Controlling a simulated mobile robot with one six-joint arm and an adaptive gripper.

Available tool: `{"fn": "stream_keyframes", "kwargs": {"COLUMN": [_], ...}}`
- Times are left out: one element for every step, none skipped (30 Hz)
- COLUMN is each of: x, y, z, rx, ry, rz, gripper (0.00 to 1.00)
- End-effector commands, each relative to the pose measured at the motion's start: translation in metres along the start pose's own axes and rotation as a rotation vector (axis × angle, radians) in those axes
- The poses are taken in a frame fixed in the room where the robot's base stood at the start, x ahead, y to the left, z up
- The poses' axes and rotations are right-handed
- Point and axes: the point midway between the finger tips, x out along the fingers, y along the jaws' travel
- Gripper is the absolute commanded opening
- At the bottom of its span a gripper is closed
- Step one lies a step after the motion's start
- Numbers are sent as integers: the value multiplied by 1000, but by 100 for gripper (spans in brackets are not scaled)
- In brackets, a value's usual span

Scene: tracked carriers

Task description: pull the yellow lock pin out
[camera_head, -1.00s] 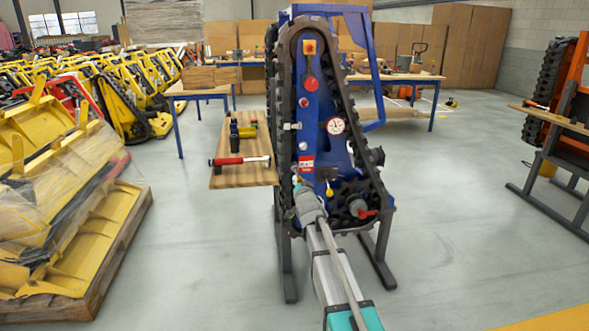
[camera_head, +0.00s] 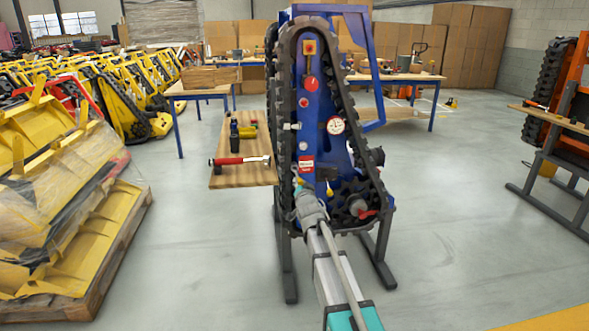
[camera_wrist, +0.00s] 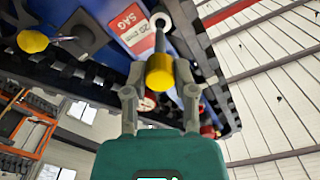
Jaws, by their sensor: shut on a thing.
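The yellow lock pin (camera_wrist: 160,72) has a yellow round head and a thin grey shank. My gripper (camera_wrist: 159,78) is shut on the head, one finger on each side. The shank points up in the wrist view to a pale round bushing (camera_wrist: 161,19) on the blue frame. I cannot tell whether its tip is still inside the bushing. In the head view, my gripper (camera_head: 299,188) is at the lower left of the blue track carrier (camera_head: 325,130), and the pin is mostly hidden there.
A second yellow knob (camera_wrist: 32,41) sits on the carrier, left of the pin in the wrist view. The black track (camera_head: 371,178) runs close around my gripper. A wooden shelf (camera_head: 243,177) with a red-handled tool (camera_head: 238,160) is at the left.

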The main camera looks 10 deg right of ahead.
Motion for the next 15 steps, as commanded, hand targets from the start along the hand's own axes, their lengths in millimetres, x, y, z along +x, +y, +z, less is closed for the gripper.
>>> {"fn": "stream_keyframes", "kwargs": {"x": [-4, -6, -8, -10, -12, -14, -16, -18, -20, -21, -23, -25, -26, -27, -28], "y": [0, 0, 0, 0, 0, 0, 0, 0, 0, 0, 0, 0, 0, 0, 0], "z": [0, 0, 0, 0, 0, 0, 0, 0, 0, 0, 0, 0, 0, 0, 0], "rx": [0, 0, 0, -1, -1, -2, -2, -2, -1, -1, -1, 0, 0, 0, 0], "ry": [0, 0, 0, 0, 0, 0, 0, 0, 0, 0, 0, 0, 0, 0, 0], "rz": [0, 0, 0, 0, 0, 0, 0, 0, 0, 0, 0, 0, 0, 0, 0], "gripper": [0, 0, 0, 0, 0, 0, 0, 0, 0, 0, 0, 0, 0, 0, 0]}}
